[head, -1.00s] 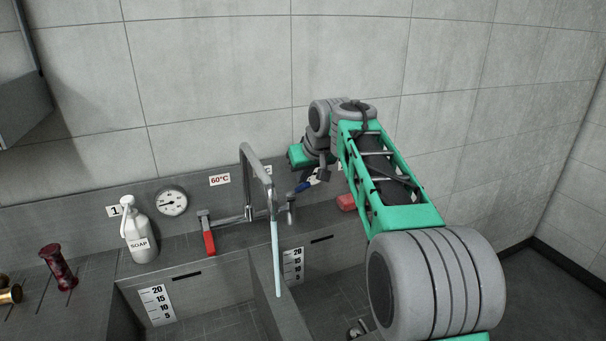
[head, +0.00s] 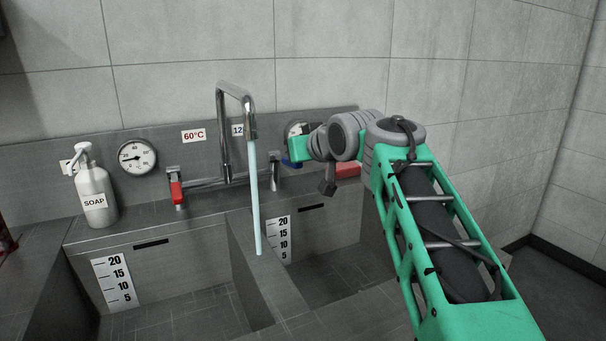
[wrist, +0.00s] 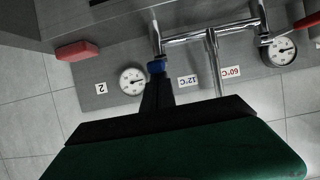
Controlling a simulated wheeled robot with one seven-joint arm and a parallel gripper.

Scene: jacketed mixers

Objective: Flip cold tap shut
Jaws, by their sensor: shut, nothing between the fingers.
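The cold tap's blue lever (head: 291,163) is at the right end of the chrome mixer (head: 205,182), partly hidden by my wrist in the head view. In the wrist view, the blue lever (wrist: 156,67) is right at the tips of my gripper (wrist: 157,82). My gripper is shut and empty; I cannot tell whether it touches the lever. The hot tap's red lever (head: 176,190) hangs down at the left end. A pale stream of water (head: 256,200) runs from the tall spout (head: 221,130) onto the divider area between the basins.
A soap bottle (head: 95,195) and a dial gauge (head: 137,157) stand left of the mixer. A red block (head: 347,169) lies on the ledge at the right. A second gauge (wrist: 132,81) is close beside my fingers. The basins below look empty.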

